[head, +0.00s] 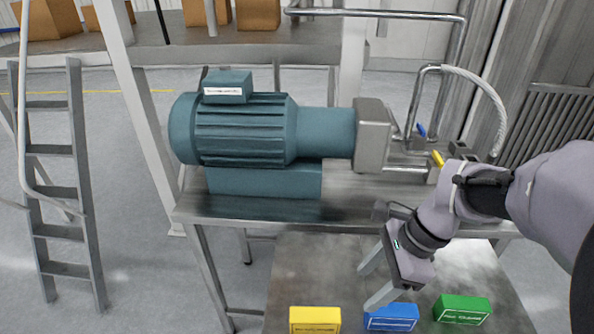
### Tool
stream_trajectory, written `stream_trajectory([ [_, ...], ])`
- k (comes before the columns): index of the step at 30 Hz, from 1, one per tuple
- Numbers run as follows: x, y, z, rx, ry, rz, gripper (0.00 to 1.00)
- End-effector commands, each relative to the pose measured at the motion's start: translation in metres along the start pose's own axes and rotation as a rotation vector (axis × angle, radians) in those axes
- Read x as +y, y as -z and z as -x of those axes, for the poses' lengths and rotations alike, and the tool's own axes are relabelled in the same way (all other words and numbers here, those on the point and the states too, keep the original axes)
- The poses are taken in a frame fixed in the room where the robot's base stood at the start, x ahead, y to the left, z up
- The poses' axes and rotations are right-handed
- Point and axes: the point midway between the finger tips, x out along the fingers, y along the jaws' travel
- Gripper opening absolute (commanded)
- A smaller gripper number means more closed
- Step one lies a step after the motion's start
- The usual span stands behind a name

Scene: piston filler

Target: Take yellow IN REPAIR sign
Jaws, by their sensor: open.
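The yellow sign (315,320) stands at the front of the low metal table, left of a blue sign, and is cut off by the bottom picture edge. Its lettering is too small to read. My gripper (370,284) is open and empty. It reaches in from the right and is above and right of the yellow sign, with its lower finger close to the blue sign (391,317). I cannot tell whether that finger touches the blue sign. No sign is between the fingers.
A green sign (462,309) stands right of the blue one. A ladder (62,190) stands at left. The table's middle (310,265) is clear.

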Motion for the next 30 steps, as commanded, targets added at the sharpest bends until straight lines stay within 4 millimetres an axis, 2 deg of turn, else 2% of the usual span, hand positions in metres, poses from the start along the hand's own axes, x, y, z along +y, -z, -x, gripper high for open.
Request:
stream_trajectory([
  [2,-0.002,0.000,-0.005,-0.009,-0.011,-0.029,0.58],
  [9,0.000,0.002,-0.080,-0.009,-0.015,-0.029,0.58],
  [12,0.000,0.001,-0.105,-0.009,-0.014,-0.029,0.58],
  [18,-0.002,-0.001,-0.130,-0.008,-0.011,-0.027,0.58],
  [24,-0.008,-0.006,-0.169,-0.008,-0.013,-0.026,0.58],
  [30,-0.009,-0.006,-0.176,-0.007,-0.009,-0.027,0.58],
])
